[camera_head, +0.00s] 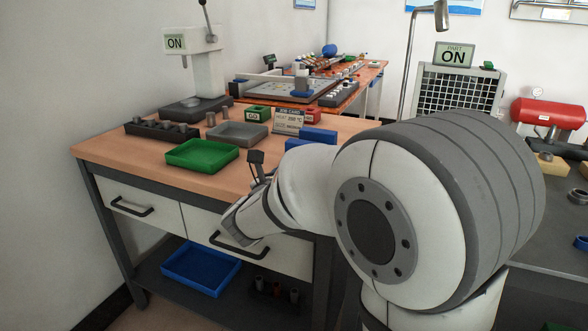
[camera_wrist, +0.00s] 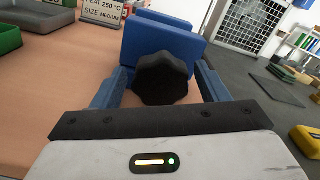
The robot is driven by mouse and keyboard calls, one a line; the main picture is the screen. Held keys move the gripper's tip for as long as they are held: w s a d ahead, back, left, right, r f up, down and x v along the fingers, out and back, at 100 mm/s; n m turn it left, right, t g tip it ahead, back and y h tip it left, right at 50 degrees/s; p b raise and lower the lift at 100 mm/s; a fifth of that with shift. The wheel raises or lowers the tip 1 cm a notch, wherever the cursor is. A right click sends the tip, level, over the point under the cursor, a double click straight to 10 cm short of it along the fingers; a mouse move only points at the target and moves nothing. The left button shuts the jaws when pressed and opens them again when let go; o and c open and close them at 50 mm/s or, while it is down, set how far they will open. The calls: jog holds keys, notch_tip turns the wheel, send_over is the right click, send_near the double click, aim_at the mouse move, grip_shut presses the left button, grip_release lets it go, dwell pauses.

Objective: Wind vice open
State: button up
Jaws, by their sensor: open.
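The blue vice (camera_wrist: 185,40) stands on the wooden bench top, with a dark lobed knob (camera_wrist: 161,80) on its near face. In the head view, part of the blue vice (camera_head: 318,135) shows above my arm and the rest is hidden. My gripper (camera_wrist: 160,84) is open in the wrist view, with one blue finger on each side of the knob. The knob lies between the fingers; I cannot tell whether they touch it. In the head view my arm hides the fingers and knob.
A green tray (camera_head: 202,154), a grey tray (camera_head: 237,133) and a job card (camera_head: 289,121) are on the bench left of the vice. A press-like machine (camera_head: 207,72) stands at the back left. A blue bin (camera_head: 200,267) sits on the lower shelf.

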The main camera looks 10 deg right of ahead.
jog(key=p+v, duration=0.1)
jog(key=v, duration=0.6)
jog(key=shift+s+a+p, duration=0.25)
jog(key=shift+s+p, duration=0.05)
